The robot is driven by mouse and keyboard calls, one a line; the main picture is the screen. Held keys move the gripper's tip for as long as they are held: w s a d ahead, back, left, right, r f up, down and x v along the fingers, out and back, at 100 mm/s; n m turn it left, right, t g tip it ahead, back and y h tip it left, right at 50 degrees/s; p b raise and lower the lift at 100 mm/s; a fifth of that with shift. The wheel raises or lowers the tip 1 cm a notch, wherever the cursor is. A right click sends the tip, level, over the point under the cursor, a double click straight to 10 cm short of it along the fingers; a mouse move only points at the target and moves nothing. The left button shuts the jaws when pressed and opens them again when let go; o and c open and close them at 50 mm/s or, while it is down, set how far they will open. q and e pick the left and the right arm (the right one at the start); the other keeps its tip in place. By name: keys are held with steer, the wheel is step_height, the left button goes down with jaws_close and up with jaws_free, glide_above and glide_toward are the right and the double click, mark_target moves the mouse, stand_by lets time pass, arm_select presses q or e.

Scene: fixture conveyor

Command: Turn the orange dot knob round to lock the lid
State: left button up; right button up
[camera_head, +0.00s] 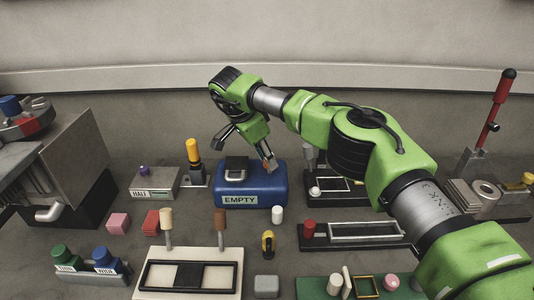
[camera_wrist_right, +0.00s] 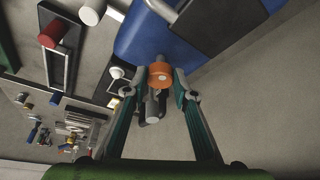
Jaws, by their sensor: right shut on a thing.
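The orange knob (camera_wrist_right: 160,73), with a pale dot on its face, sits at the edge of the blue box (camera_wrist_right: 140,38) in the right wrist view. My right gripper (camera_head: 269,163) reaches down to the right part of the box top. In the wrist view my right gripper (camera_wrist_right: 163,80) has a finger on each side of the knob and is shut on it. Its fingers hide most of the knob in the head view. My left gripper does not show.
A white cylinder (camera_head: 277,214) stands close to the front of the box. A grey "HALF" box (camera_head: 154,184) and a yellow-topped handle (camera_head: 193,151) stand to the left. A dark rack (camera_head: 343,196) is to the right. Several fixtures fill the front.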

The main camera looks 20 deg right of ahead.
steer(key=shift+m+g+p, duration=0.3)
steer(key=shift+m, duration=0.4)
steer(key=shift+w, duration=0.1)
steer(key=o, duration=1.1)
steer(key=v, duration=0.7)
steer(key=shift+a+r, duration=0.1)
steer(key=shift+r, duration=0.1)
